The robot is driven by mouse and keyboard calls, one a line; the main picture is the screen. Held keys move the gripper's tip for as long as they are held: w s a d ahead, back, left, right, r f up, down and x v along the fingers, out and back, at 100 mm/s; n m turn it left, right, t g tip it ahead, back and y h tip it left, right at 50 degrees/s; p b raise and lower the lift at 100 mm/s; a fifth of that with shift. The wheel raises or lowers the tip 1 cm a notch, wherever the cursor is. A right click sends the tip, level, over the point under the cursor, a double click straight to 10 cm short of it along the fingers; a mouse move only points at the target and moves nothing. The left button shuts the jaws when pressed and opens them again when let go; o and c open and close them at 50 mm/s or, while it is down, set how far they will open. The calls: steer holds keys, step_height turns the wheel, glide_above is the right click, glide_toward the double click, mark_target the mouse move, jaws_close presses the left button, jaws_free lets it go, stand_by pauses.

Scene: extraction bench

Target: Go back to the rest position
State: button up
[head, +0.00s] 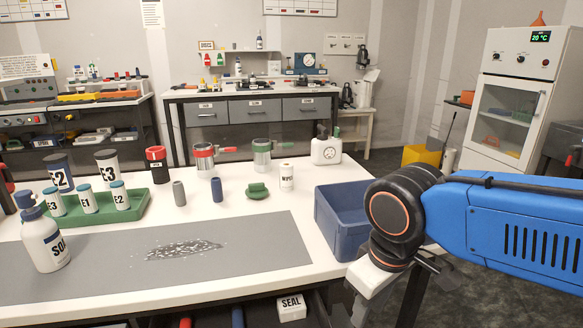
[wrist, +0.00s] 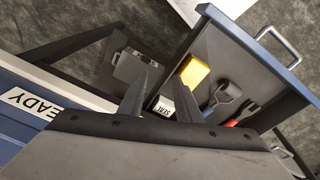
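My gripper (wrist: 166,72) shows in the wrist view as two dark, tapered fingers with a gap between them. It is open, and I see nothing held between the fingers. It hangs over or beside an open drawer (wrist: 233,62) with a blue front; the exact height cannot be told. In the head view my blue arm reaches in from the right, to the right of the bench's blue bin. The fingers themselves are not clearly visible there.
The drawer holds a yellow block (wrist: 194,72), a white SEAL box (wrist: 163,106) and dark and red tools. The white bench (head: 245,238) carries a blue bin (head: 342,222), a green tray (head: 140,212), bottles and cans. Dark floor (head: 455,262) shows at right.

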steer(key=s+d+f+m+t, duration=0.1)
steer(key=d+f+m+t, duration=0.2)
steer(key=d+m, duration=0.4)
steer(key=shift+d, duration=3.85)
